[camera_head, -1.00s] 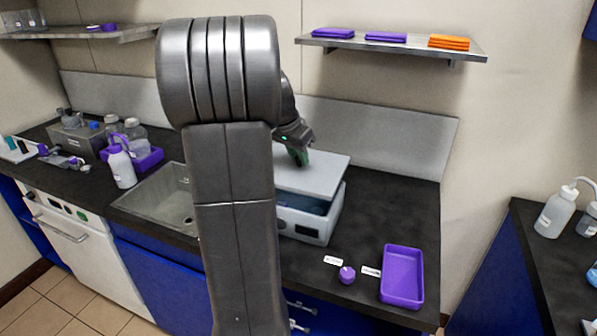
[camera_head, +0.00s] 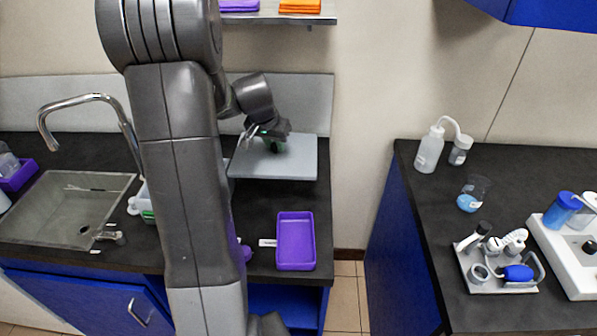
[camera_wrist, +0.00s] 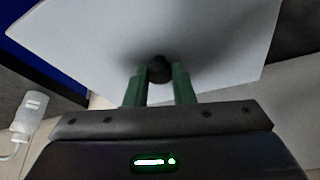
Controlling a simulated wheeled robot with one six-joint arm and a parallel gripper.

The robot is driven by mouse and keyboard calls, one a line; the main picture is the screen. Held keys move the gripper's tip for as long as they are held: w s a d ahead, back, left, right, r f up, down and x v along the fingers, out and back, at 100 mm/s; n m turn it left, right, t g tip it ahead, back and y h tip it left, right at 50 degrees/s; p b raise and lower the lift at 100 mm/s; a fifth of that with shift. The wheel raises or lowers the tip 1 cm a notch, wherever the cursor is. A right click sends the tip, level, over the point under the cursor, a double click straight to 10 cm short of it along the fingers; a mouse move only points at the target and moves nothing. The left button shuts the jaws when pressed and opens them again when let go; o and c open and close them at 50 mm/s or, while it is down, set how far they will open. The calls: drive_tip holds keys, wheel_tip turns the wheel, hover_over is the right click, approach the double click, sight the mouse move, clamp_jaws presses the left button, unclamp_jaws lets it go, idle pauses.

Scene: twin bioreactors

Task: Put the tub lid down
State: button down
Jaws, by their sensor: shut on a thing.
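The tub lid (camera_head: 300,165) is a flat light-grey panel over the back right part of the dark counter in the head view. It fills much of the wrist view (camera_wrist: 215,35). My gripper (camera_head: 273,142) is shut on the lid's dark round knob (camera_wrist: 158,67), with one green finger on each side of it. The head view does not clearly show whether the lid touches the counter. The tub (camera_head: 147,205) is mostly hidden behind my arm, left of the lid.
A purple tray (camera_head: 279,255) stands in front of the lid near the counter's front edge. A sink (camera_head: 40,240) with a tap is at left. A second bench at right holds a wash bottle (camera_head: 428,152) and a small rack (camera_head: 500,280). A gap separates the benches.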

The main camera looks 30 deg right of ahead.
sight(279, 158)
drive_tip(key=shift+s+d+f, duration=0.25)
drive_tip(key=shift+d, duration=0.3)
drive_tip(key=shift+s+d+f, duration=0.2)
drive_tip(key=shift+d+f, duration=0.05)
drive_tip(key=shift+d, duration=0.25)
wheel_tip(279, 158, down, 6)
drive_tip(key=shift+r+p, duration=0.2)
drive_tip(key=shift+p, duration=0.1)
drive_tip(key=shift+f, duration=2.05)
drive_tip(key=shift+f+b, duration=0.2)
drive_tip(key=shift+b, duration=0.1)
drive_tip(key=c, duration=1.2)
unclamp_jaws()
drive_tip(key=shift+c, duration=0.2)
drive_tip(key=shift+r, duration=0.15)
drive_tip(key=shift+r+p, duration=0.2)
drive_tip(key=shift+p, duration=0.15)
drive_tip(key=v, duration=1.1)
drive_tip(key=shift+s+a+r+b, duration=0.15)
drive_tip(key=shift+s+r+b, duration=0.05)
drive_tip(key=shift+r+b, duration=0.15)
